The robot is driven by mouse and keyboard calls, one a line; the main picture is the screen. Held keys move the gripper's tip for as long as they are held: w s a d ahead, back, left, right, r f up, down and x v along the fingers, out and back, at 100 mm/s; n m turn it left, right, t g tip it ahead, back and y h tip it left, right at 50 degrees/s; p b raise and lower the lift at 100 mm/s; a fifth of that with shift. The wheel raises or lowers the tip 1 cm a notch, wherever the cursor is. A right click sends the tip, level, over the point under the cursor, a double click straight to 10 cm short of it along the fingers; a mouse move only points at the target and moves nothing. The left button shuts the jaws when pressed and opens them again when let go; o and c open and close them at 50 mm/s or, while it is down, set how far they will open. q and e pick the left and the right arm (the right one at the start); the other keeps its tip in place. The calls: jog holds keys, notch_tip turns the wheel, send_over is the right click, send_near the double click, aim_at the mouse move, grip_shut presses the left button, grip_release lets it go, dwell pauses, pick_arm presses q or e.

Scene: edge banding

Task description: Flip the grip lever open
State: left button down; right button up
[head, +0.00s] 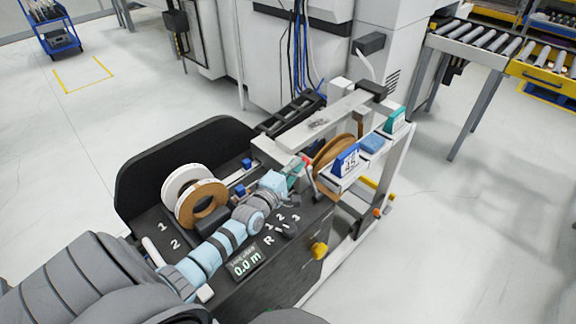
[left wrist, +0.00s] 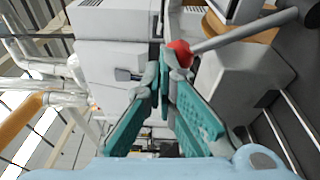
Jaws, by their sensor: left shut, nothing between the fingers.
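The grip lever shows as a grey rod (left wrist: 240,32) with a red ball knob (left wrist: 179,53) in the left wrist view. In the head view the red knob (head: 307,160) is small, beside the machine's pale top beam. My left gripper (left wrist: 164,68) has its teal fingers together at the tips with nothing between them. The knob is right beside the fingertips; I cannot tell whether they touch. In the head view my left gripper (head: 297,170) is at the lever, over the dark bench top, and its fingertips are partly hard to make out. My right gripper is not in view.
The dark bench (head: 290,262) carries white and brown banding rolls (head: 205,203) and a length display (head: 246,262). Another brown roll (head: 333,150) stands behind the lever. A blue-and-white sign (head: 346,162) is close on the right. Open floor (head: 450,240) is at right.

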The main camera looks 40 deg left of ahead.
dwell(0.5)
pick_arm(q)
jog(key=s+a+p, duration=0.1)
jog(key=s+a, duration=0.1)
jog(key=s, duration=0.9)
jog(key=shift+s+a+f+p, duration=0.2)
jog(key=shift+a+p, duration=0.1)
jog(key=shift+a, duration=0.05)
